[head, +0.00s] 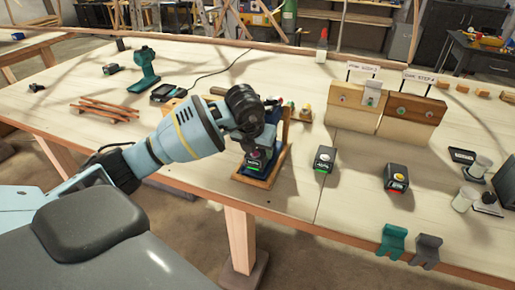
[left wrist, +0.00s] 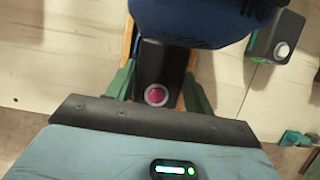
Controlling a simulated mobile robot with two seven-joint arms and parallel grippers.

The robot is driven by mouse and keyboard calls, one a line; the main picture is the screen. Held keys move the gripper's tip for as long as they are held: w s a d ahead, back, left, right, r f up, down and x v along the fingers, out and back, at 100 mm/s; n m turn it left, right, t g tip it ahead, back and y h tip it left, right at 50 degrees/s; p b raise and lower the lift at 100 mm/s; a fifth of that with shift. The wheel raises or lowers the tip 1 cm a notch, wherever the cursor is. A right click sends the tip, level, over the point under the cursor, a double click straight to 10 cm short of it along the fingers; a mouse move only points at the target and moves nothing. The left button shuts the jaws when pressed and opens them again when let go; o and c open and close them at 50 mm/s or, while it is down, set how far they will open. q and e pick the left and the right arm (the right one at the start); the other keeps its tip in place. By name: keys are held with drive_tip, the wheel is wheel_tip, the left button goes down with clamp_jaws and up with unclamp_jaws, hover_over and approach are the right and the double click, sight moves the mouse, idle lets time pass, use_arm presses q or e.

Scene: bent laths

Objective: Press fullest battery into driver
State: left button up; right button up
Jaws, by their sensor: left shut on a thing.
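My left gripper (head: 258,146) reaches over a wooden stand (head: 243,180) with a dark blue body in it. It is shut on a black battery; the left wrist view shows this battery (left wrist: 157,80) with a pink round button, between the green fingers. A blue rounded body (left wrist: 200,20), perhaps the driver, is right beyond it. I cannot tell whether the battery touches or sits in it. A second battery (head: 324,158) with a green light stands to the right. A third battery (head: 396,178) with a red-orange light stands farther right. My right gripper is not in view.
A teal drill (head: 144,68) stands at the back left, near stacked bent laths (head: 104,108). Two sloped boards (head: 385,108) with small signs stand at the back right. Teal (head: 392,241) and grey (head: 427,250) clips sit at the front edge. Jars (head: 466,198) stand far right.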

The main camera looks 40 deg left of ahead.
use_arm(q)
drive_tip(key=shift+f, duration=0.2)
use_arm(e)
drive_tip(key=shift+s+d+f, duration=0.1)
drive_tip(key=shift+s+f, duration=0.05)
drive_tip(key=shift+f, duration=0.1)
use_arm(q)
drive_tip(key=shift+f, duration=0.35)
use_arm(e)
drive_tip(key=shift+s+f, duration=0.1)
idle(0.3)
use_arm(q)
drive_tip(key=shift+f, duration=0.55)
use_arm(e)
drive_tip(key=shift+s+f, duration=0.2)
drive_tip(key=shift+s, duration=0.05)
use_arm(q)
drive_tip(key=o, duration=1.3)
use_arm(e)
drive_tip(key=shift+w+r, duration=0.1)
use_arm(q)
drive_tip(key=shift+r+p, duration=1.35)
drive_tip(key=shift+r, duration=2.2)
drive_tip(key=shift+f, duration=0.1)
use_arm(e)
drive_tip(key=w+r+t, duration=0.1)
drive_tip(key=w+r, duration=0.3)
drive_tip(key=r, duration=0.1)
